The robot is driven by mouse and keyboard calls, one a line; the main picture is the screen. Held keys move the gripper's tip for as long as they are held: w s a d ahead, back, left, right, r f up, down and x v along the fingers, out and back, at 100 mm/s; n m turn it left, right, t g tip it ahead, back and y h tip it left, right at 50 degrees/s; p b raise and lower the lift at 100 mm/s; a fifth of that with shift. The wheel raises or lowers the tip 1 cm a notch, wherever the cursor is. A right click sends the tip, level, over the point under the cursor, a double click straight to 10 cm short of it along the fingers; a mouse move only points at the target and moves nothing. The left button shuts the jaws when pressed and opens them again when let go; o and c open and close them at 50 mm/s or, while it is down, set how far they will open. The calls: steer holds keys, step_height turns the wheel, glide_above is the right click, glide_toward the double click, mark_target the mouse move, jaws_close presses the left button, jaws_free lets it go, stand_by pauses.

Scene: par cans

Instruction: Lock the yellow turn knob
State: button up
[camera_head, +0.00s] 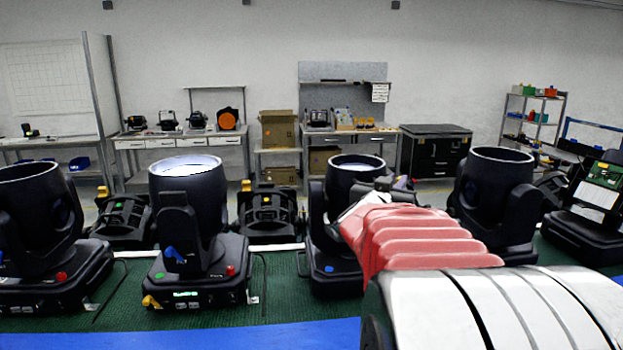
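A small yellow knob (151,301) sits at the lower left corner of the base of the black par can (188,200) left of centre. That base also carries a blue lever, a red button and a lit green display. Smaller yellow parts (246,185) show on the units in the row behind. My arm, with a red ribbed sleeve, reaches in from the lower right. My gripper (385,184) is at its far end, in front of another par can (351,178), well right of the yellow knob. Its fingers are small and mostly hidden, so their opening is unclear.
More par cans stand at the left (36,215) and right (492,195) on a green surface (215,311) with a blue front strip (220,336). Thin cables loop beside the bases. An open-lidded black unit (585,235) stands far right. Benches and shelves line the back wall.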

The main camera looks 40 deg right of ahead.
steer(key=shift+w+d, duration=0.15)
steer(key=shift+d, duration=0.25)
jaws_close()
